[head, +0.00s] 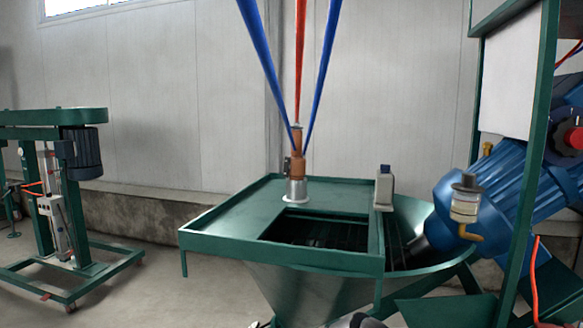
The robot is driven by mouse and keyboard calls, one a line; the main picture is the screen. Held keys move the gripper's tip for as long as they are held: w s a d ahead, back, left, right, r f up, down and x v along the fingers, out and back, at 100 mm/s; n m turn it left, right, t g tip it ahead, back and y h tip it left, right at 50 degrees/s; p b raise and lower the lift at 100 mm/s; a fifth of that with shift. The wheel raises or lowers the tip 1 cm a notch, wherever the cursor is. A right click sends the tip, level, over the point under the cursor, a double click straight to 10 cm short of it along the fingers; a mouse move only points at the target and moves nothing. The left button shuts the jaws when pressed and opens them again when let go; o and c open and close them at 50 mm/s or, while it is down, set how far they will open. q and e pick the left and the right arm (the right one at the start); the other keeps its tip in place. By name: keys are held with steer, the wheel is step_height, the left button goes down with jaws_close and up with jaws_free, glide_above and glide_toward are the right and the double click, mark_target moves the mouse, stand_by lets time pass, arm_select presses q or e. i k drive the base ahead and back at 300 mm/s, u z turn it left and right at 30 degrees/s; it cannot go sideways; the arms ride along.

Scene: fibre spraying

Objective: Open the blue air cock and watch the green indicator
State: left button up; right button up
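I cannot make out a blue air cock or a lit green indicator for certain. Two blue hoses (262,55) and a red hose (299,60) come down to a copper and silver fitting (297,170) standing on the green hopper frame (225,222). A small grey box (384,188) with a dark top stands on the frame's right side. A pale cylinder with a grey cap (465,200) and a brass elbow sits in front of the blue motor (497,190). A red knob (575,139) shows at the right edge. Neither gripper is recognisable.
A green post (527,170) stands at the right in front of the motor. A wheeled green stand (75,255) with a dark motor is at the left. Bare floor (180,290) lies between it and the hopper. A small dark shape at the bottom edge is unclear.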

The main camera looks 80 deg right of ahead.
mark_target(384, 169)
steer(key=z, duration=1.9)
